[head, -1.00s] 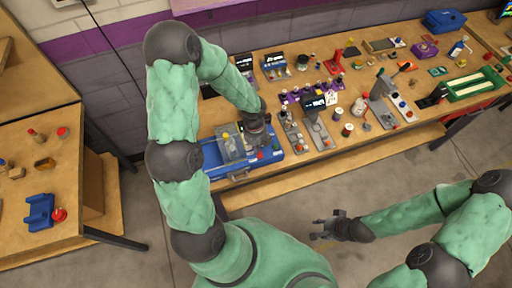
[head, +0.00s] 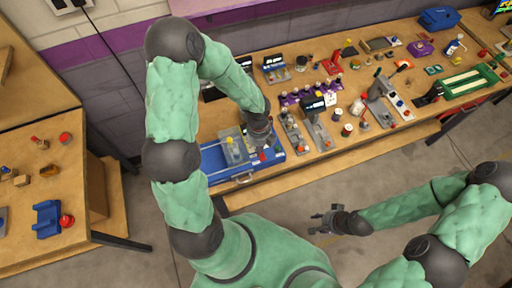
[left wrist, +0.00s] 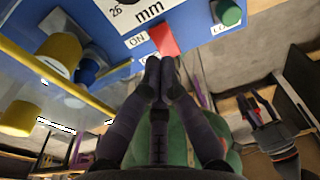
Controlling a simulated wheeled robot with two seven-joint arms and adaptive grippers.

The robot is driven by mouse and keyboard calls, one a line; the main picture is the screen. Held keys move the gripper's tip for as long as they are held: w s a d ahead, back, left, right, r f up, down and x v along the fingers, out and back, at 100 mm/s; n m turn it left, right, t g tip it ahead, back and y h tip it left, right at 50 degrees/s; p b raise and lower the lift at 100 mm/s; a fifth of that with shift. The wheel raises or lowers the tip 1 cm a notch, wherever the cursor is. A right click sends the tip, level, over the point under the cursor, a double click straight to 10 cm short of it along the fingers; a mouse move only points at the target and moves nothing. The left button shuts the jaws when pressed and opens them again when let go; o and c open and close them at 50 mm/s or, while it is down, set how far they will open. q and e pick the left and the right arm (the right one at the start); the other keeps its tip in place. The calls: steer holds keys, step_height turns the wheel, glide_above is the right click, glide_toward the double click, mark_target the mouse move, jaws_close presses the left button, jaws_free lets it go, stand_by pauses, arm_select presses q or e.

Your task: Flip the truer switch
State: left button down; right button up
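A blue device (head: 218,176) sits at the left end of the long workbench, and its blue panel (left wrist: 195,35) fills the top of the left wrist view. A red switch (left wrist: 164,38) stands on it between a label reading "ON" and a partly hidden label beginning "LO". My left gripper (left wrist: 158,72) has its fingertips together just below the red switch, very close to it; whether they touch is unclear. In the head view my left gripper (head: 262,143) is over the device's right part. My right gripper (head: 322,222) is open and empty, away from the bench.
A green knob (left wrist: 229,12) is right of the red switch. Yellow bars and a yellow knob (left wrist: 22,117) are at left in the wrist view. Several small devices crowd the bench (head: 222,118) to the right. A side table (head: 85,200) stands at left; the floor in front is clear.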

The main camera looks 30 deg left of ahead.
arm_select(q)
steer(key=shift+w+a+r, duration=0.1)
steer(key=shift+a+r, duration=0.1)
steer(key=shift+r, duration=0.4)
steer(key=shift+w+a+r, duration=0.1)
steer(key=shift+a+r, duration=0.1)
steer(key=shift+r, duration=0.35)
step_height(320, 180, up, 8)
steer(key=p, duration=0.1)
steer(key=shift+w, duration=0.25)
arm_select(e)
step_height(320, 180, up, 2)
steer(key=shift+r, duration=0.15)
steer(key=shift+a, duration=0.1)
